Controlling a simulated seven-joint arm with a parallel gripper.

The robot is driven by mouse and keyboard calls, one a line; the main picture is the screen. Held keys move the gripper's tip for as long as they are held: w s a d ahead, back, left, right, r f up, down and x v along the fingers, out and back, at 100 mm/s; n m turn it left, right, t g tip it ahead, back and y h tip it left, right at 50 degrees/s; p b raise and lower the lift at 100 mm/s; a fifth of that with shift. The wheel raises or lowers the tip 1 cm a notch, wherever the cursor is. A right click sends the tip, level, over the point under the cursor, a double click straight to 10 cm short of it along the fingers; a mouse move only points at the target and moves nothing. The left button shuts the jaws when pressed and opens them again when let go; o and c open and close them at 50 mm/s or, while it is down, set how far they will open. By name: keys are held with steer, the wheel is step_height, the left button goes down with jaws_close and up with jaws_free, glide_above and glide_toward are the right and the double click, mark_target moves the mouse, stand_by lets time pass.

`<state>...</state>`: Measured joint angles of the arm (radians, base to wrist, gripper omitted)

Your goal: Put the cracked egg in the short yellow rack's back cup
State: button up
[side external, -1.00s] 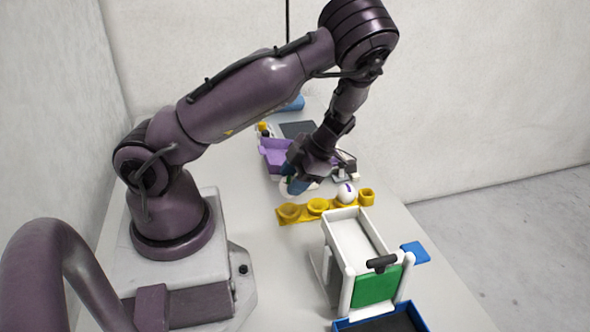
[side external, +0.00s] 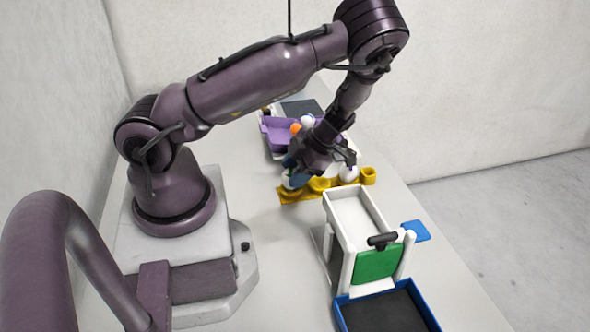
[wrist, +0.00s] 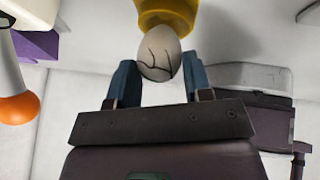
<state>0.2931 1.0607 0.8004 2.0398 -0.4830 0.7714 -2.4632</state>
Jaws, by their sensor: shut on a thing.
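The cracked egg (wrist: 159,58) is white with dark branching crack lines. In the wrist view it sits between the blue fingertips of my gripper (wrist: 160,78), which is shut on it. A yellow cup (wrist: 168,12) is right at the egg's far end; I cannot tell whether the egg is seated in it. In the side view my gripper (side external: 296,178) is at the left end of the yellow rack (side external: 290,196) and hides that end's cup. A white egg (side external: 348,173) sits in a cup farther right on the rack, just left of its end piece (side external: 368,176).
A purple tray (side external: 280,136) with an orange egg (side external: 295,128) and a white egg (side external: 307,120) by it is behind my gripper. A white frame (side external: 328,200) with a green panel (side external: 377,265) stands in front of the rack. A blue-rimmed tray (side external: 424,305) is nearer.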

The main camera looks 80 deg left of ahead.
steer(key=shift+f, duration=0.55)
stand_by(0.9)
steer(key=o, duration=0.7)
steer(key=v, duration=1.3)
steer(key=shift+r, duration=0.1)
steer(key=shift+r, duration=1.2)
